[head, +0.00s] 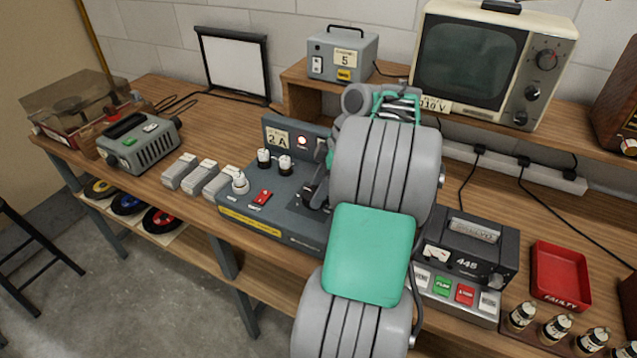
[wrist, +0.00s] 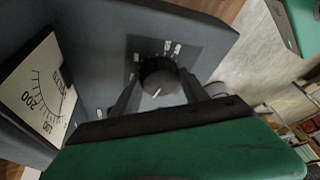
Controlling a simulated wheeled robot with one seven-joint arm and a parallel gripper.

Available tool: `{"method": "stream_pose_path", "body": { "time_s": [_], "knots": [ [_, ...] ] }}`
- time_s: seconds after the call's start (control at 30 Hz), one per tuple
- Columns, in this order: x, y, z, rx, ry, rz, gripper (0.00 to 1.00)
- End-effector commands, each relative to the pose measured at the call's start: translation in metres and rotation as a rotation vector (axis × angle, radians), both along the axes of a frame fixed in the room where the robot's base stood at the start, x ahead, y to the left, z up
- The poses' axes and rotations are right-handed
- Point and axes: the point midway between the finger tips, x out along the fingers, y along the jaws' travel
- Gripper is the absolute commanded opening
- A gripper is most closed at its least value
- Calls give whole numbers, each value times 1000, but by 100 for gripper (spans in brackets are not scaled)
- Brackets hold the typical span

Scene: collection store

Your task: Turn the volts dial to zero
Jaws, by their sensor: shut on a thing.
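The volts dial (wrist: 158,80) shows in the wrist view as a dark round knob with a white pointer line, on a dark grey panel with small white labels around it. The pointer points toward the bottom of that picture. My gripper (wrist: 162,92) has one finger on each side of the knob and is shut on it. A meter (wrist: 42,92) with a white face, a red needle and marks such as 100 and 200 stands at the left. In the head view my arm hides the dial and most of the gripper; the grey test unit (head: 262,222) shows beside it.
A red tray (head: 560,275) marked FAULTY and a dark meter box (head: 468,250) stand right of my arm. Several small grey boxes (head: 200,172) lie left of the test unit. A television (head: 490,65) stands behind.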

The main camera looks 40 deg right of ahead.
Motion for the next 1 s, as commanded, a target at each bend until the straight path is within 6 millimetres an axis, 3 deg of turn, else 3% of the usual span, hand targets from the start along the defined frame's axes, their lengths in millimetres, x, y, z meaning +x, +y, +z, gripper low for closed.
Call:
{"method": "stream_pose_path", "body": {
  "time_s": [0.6,1.0],
  "knots": [
    [6,-1,2,3,3,581,12],
    [8,-1,0,3,3,842,12]
  ]
}}
